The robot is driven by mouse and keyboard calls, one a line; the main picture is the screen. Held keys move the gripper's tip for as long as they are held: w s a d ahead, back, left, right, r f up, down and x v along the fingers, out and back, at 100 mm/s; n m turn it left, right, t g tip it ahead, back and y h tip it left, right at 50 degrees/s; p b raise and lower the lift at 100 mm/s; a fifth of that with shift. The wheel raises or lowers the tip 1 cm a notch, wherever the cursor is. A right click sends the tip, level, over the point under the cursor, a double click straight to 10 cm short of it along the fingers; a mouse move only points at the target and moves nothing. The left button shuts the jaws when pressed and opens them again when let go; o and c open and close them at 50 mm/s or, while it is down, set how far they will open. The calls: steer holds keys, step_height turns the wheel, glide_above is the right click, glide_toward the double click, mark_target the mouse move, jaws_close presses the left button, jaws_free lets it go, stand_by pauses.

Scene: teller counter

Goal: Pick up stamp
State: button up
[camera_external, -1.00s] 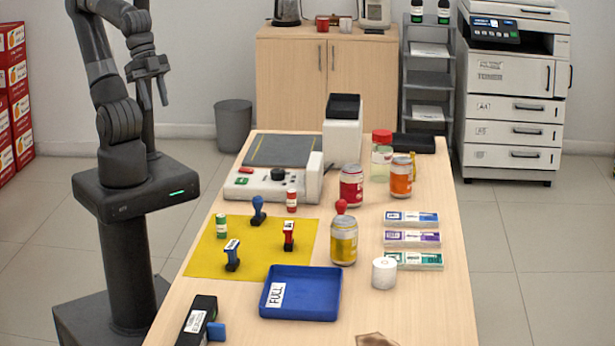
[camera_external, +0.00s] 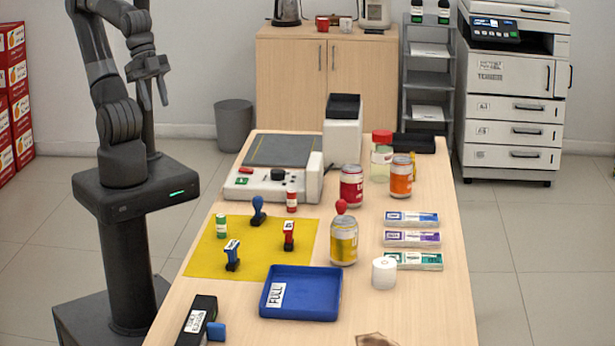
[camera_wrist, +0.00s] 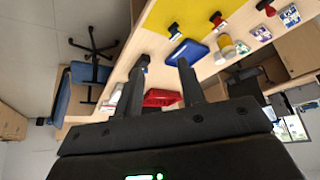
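Three stamps stand on the yellow mat (camera_external: 265,262): a blue one at the back (camera_external: 258,211), a red one on the right (camera_external: 289,236), and a blue one at the front (camera_external: 232,255). In the wrist view, a red stamp (camera_wrist: 217,18) and a blue stamp (camera_wrist: 173,29) show at the top, small. My gripper (camera_external: 154,104) is raised to the left of the counter, well away from the stamps. Its two fingers (camera_wrist: 160,70) are apart with nothing between them.
A blue tray marked FULL (camera_external: 312,296) sits in front of the mat. A green bottle (camera_external: 221,227) and a red bottle (camera_external: 291,201) stand near the stamps. A scale (camera_external: 262,184) is behind. A red tray shows in the wrist view (camera_wrist: 160,97).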

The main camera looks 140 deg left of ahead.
steer(key=shift+o, duration=0.4)
steer(key=shift+o, duration=1.4)
steer(key=shift+f, duration=0.1)
steer(key=m+g+y, duration=0.3)
steer(key=m+y, duration=0.8)
steer(key=m, duration=0.9)
glide_above(263, 215)
steer(key=s+d, duration=0.1)
steer(key=d, duration=0.5)
steer(key=f, duration=2.8)
steer(key=shift+s+a, duration=0.1)
steer(key=shift+s, duration=0.1)
steer(key=shift+x, duration=3.75)
